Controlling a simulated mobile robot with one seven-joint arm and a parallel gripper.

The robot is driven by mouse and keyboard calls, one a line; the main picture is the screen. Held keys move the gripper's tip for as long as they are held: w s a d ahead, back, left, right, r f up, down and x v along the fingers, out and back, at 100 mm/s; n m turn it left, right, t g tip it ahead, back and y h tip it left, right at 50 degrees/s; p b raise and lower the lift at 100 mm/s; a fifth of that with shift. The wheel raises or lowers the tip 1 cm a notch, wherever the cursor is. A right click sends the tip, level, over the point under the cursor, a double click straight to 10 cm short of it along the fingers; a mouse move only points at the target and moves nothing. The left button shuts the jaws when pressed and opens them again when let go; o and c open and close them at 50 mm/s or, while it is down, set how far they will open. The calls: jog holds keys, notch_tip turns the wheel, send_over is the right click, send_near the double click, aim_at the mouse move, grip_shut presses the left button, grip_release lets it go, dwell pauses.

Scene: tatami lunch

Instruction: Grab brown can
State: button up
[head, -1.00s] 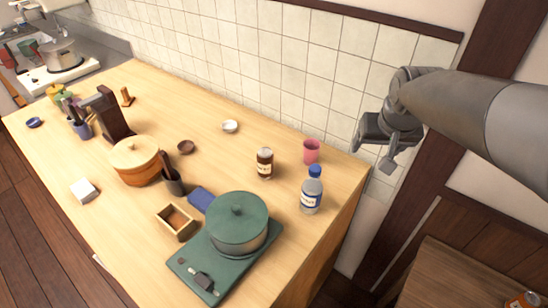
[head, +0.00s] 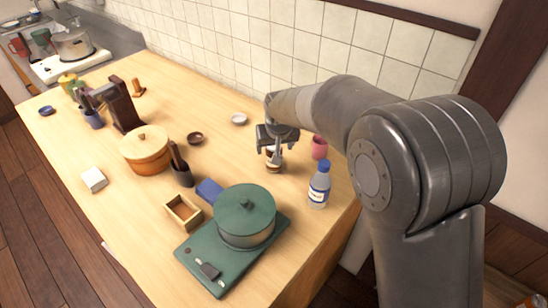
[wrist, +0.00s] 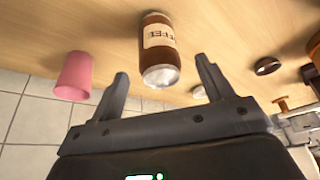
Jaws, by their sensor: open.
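The brown can (wrist: 158,45) has a cream label reading "COFFEE" and a pale silvery end; it stands on the wooden counter. In the head view the brown can (head: 273,166) is partly hidden behind my gripper (head: 273,150), which is over it. In the wrist view my gripper (wrist: 163,88) is open and empty. The can shows beyond the fingertips and roughly between them, apart from both fingers.
A pink cup (head: 319,148) stands close to the can's right, and a blue-capped bottle (head: 319,185) stands in front of it. A green pot (head: 244,215) sits on a green stove (head: 215,262). A small white dish (head: 239,119) is behind left. The tiled wall (head: 290,60) bounds the back.

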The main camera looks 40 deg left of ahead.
jog(key=shift+x, duration=3.15)
jog(key=shift+a, duration=0.1)
jog(key=shift+c, duration=0.5)
jog(key=c, duration=0.9)
